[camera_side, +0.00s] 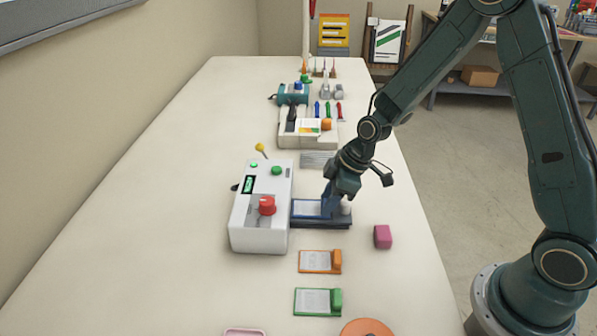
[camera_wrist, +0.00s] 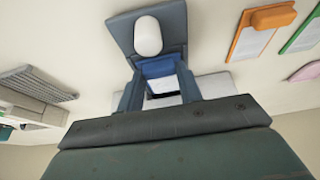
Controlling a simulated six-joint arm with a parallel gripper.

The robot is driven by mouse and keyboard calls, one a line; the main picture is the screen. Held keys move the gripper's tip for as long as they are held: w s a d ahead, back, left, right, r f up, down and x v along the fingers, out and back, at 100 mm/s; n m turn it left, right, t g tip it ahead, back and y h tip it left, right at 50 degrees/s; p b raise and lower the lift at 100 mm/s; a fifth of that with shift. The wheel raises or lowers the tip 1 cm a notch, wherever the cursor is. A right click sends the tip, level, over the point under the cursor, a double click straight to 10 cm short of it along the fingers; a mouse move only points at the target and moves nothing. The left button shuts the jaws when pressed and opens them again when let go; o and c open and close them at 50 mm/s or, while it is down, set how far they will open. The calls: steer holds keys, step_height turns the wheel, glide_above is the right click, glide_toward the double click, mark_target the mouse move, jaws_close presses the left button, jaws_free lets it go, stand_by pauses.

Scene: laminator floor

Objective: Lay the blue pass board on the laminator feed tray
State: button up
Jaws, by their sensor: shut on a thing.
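The blue pass board (camera_side: 308,208) has a pale sheet on its face and lies flat over the dark feed tray (camera_side: 335,224), beside the white laminator (camera_side: 246,232). My gripper (camera_side: 330,202) is shut on its blue block end, which shows between the fingers (camera_wrist: 158,70) in the wrist view. I cannot tell whether the board touches the tray or is slightly above it. The tray also shows in the wrist view (camera_wrist: 120,30), with a white rounded knob (camera_wrist: 148,35) on it. My fingers and the block hide part of the board.
An orange board (camera_side: 315,262) and a green board (camera_side: 312,302) lie in front of the tray. A magenta block (camera_side: 382,237) stands to its right. The bench's left side is clear.

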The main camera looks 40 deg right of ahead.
steer(key=shift+f, duration=0.15)
steer(key=o, duration=1)
steer(key=shift+c, duration=0.2)
steer(key=shift+r, duration=0.2)
steer(key=v, duration=1.2)
